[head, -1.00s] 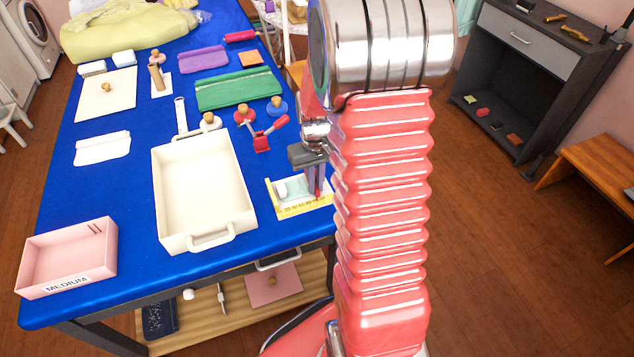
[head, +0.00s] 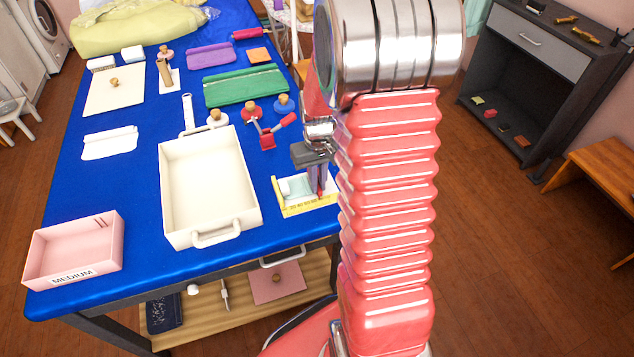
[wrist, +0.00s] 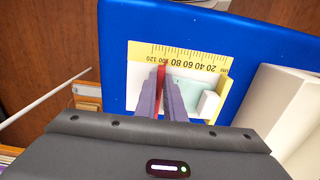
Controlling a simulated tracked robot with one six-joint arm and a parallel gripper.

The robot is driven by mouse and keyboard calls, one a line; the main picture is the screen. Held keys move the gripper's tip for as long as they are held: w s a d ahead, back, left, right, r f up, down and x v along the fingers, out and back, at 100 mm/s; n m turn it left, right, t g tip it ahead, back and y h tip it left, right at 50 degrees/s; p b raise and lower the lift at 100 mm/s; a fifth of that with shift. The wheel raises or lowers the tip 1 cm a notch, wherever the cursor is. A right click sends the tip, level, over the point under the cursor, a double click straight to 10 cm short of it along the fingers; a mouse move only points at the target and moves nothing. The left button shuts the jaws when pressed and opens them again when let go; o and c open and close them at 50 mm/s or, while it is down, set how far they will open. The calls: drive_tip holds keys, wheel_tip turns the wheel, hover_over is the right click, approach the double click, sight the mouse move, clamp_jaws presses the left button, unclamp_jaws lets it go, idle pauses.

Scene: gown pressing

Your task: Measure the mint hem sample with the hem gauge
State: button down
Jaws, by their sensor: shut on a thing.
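The hem gauge (wrist: 218,64) is a pale board with a yellow numbered scale and a yellow strip at one end; it lies at the table's front right corner, also in the head view (head: 309,210). The mint hem sample (wrist: 187,86) lies flat on it, with a small white block (wrist: 208,104) at its right side. My gripper (wrist: 162,82) is over the gauge, shut on a thin red upright piece (wrist: 160,76), near the scale's 80 to 100 marks. The right finger hides whether this piece touches the sample's left edge.
A cream tray (head: 163,200) with handles stands left of the gauge, and a pink box marked MEDIUM (head: 75,273) at the front left. A red-handled tool (head: 268,140) and knobbed pieces lie behind. Bare blue table (head: 135,190) shows between tray and box.

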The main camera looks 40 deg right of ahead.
drive_tip(key=c, duration=1.8)
unclamp_jaws()
drive_tip(key=shift+o, duration=0.2)
drive_tip(key=shift+r, duration=0.1)
wheel_tip(320, 180, up, 14)
drive_tip(key=shift+f, duration=0.25)
drive_tip(key=s+a+r+n+t, duration=0.1)
drive_tip(key=s+a+r+t, duration=0.1)
drive_tip(key=s+a+r, duration=0.3)
drive_tip(key=s+a+r+n+t, duration=0.2)
drive_tip(key=s+a+r, duration=0.3)
drive_tip(key=s+a, duration=0.4)
drive_tip(key=shift+s+a+t, duration=0.35)
drive_tip(key=shift+a+t, duration=0.45)
drive_tip(key=shift+a, duration=1.85)
